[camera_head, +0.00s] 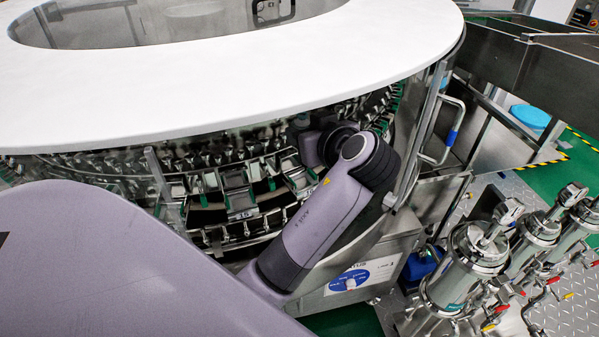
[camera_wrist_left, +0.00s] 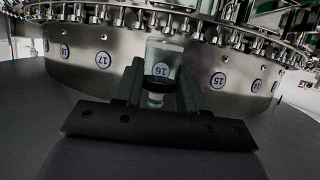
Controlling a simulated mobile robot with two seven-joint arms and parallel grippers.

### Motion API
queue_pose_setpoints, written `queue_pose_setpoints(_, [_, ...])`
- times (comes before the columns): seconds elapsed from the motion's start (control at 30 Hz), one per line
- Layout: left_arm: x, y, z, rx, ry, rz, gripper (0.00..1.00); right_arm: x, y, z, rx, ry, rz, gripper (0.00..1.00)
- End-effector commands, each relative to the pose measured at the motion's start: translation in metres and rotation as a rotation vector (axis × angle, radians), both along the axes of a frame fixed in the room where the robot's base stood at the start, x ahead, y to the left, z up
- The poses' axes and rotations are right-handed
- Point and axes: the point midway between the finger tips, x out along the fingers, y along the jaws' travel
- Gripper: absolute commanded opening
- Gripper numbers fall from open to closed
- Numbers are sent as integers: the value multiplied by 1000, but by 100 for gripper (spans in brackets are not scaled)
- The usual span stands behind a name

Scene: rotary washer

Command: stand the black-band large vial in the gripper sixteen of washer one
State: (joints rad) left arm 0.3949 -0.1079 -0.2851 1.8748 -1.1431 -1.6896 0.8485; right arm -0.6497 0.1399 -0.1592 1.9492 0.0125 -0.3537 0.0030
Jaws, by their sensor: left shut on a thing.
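A clear vial (camera_wrist_left: 164,52) with a black band (camera_wrist_left: 158,85) stands between the two dark fingers of my left gripper (camera_wrist_left: 160,76) in the left wrist view. The fingers are shut on it. Its clear body points to the top of that picture and its band and narrow end to the bottom. The plate numbered 16 shows behind or through the vial, in line with it. I cannot tell whether the vial touches the washer's clamp there. In the head view the wrist of my arm reaches in under the washer's white rim (camera_head: 400,45), and the fingers and vial are hidden. My right gripper is not in view.
Washer plates 17 (camera_wrist_left: 103,60) and 15 (camera_wrist_left: 218,80) flank plate 16, below a ring of metal clamps. Steel posts and a door handle (camera_head: 452,130) stand close to my arm. Steel filter housings (camera_head: 468,265) stand at the lower right.

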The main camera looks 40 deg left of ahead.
Motion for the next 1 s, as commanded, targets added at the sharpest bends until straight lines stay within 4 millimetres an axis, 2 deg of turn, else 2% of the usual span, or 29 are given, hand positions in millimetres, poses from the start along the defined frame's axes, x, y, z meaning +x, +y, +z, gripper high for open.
queue_pose_setpoints(0.2, [-1,1,-41,4,8,0,11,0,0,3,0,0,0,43])
queue_pose_setpoints(0.6, [-1,1,-88,3,4,0,11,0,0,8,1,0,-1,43])
queue_pose_setpoints(1.0, [0,0,-97,1,1,1,11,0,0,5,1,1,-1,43])
